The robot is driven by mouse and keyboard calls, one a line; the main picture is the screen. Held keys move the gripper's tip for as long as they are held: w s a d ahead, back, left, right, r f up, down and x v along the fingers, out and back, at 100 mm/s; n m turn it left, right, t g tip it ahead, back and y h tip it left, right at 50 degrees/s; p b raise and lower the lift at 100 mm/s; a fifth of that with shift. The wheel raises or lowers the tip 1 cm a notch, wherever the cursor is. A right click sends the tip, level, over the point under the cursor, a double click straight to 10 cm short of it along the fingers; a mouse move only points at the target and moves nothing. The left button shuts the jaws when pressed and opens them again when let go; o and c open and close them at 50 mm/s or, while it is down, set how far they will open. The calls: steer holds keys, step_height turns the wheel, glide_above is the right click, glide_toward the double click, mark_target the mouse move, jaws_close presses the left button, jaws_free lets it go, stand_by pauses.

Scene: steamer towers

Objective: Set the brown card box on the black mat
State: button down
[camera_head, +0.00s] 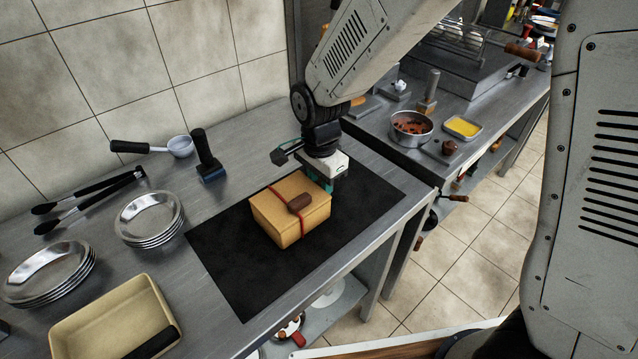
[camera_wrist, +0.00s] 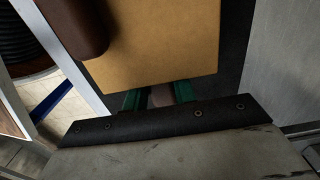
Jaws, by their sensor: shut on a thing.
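The brown card box (camera_head: 284,220), tan with a red band and a dark brown piece on its lid, is upright over the middle of the black mat (camera_head: 240,290). I cannot tell whether its base touches the mat. My gripper (camera_head: 326,182) is at the box's far right side, its green fingers shut on a part of that side. In the wrist view the box (camera_wrist: 170,45) fills the upper middle, with the green fingers (camera_wrist: 160,97) at its edge and a small brownish part between them. The mat (camera_wrist: 232,70) shows beside it. The box's underside is hidden.
Stacked metal plates (camera_head: 150,217), a beige tray (camera_head: 110,320), tongs (camera_head: 88,203), a ladle (camera_head: 178,146) and a dark-handled block (camera_head: 208,160) stand left of the mat. Another counter with a metal pot (camera_head: 411,127) is at right. Bare mat surrounds the box.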

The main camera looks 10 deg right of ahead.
steer(key=shift+f, duration=0.2)
steer(key=c, duration=1.1)
jaws_free()
steer(key=shift+o, duration=0.2)
steer(key=shift+r, duration=0.1)
step_height(320, 180, up, 8)
steer(key=shift+f, duration=0.2)
steer(key=shift+r, duration=2.25)
